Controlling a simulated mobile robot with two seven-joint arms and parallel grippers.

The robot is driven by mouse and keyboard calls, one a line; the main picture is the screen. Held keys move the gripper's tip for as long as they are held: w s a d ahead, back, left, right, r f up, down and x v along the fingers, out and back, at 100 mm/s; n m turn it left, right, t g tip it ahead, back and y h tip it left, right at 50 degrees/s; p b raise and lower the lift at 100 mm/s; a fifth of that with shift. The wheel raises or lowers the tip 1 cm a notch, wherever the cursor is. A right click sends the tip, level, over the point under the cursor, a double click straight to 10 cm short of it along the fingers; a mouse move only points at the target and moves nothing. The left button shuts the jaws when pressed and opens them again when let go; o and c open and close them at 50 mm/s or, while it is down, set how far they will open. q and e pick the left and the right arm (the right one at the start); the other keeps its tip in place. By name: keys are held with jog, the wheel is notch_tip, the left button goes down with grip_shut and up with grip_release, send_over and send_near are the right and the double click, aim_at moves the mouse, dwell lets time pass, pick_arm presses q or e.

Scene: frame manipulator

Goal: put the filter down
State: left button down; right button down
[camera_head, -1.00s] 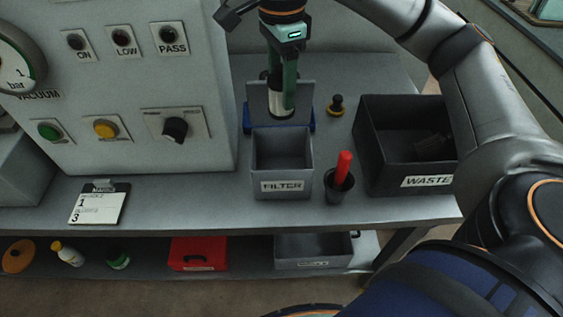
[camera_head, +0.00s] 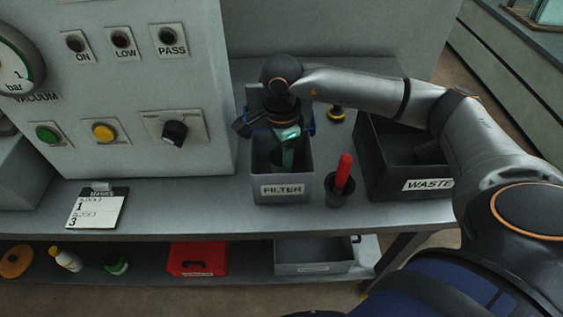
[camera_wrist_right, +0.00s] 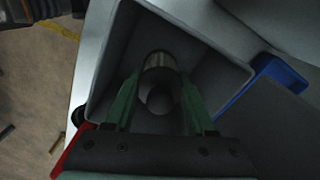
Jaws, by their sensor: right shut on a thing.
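My right gripper (camera_head: 283,156) reaches down into the grey box labelled FILTER (camera_head: 283,190). In the right wrist view its green fingers (camera_wrist_right: 158,108) are closed around the filter (camera_wrist_right: 158,62), a metallic cylinder. The filter is inside the box's walls (camera_wrist_right: 112,62). I cannot tell whether it touches the floor of the box. In the head view the filter is hidden by the gripper and the front wall. My left gripper is not in view.
A black cup with a red-handled tool (camera_head: 343,172) stands right of the FILTER box. The dark WASTE bin (camera_head: 385,178) is further right. A blue part (camera_wrist_right: 280,72) lies beside the box. The control panel (camera_head: 120,130) stands at the left.

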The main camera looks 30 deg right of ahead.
jog(key=shift+f, duration=0.9)
jog(key=shift+f, duration=0.1)
jog(key=c, duration=0.5)
grip_release()
notch_tip(320, 180, up, 12)
jog(key=shift+r+b, duration=0.15)
jog(key=shift+b, duration=0.25)
